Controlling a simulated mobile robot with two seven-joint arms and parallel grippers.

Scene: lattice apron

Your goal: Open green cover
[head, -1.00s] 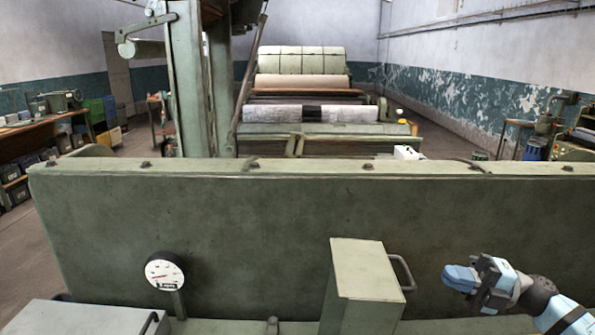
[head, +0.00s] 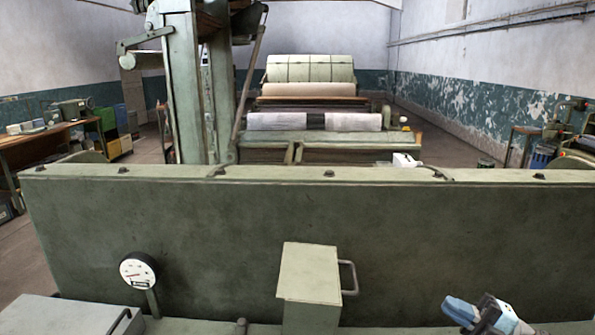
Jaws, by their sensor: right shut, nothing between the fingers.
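A green metal box-shaped cover (head: 308,274) stands in front of the long green panel, at the lower middle of the head view. A bar handle (head: 349,278) sticks out on its right side. The cover looks closed; its lower part is cut off by the picture edge. My right gripper (head: 460,310), with pale blue fingers, is at the lower right. It is shut and empty, apart from the handle and to the right of it. My left gripper is not in view.
A long green panel (head: 420,225) spans the view behind the cover. A round dial gauge (head: 138,271) on a post stands to the left. A grey-green box (head: 55,316) with a handle is at the lower left. Machinery with rolls (head: 310,68) stands far behind.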

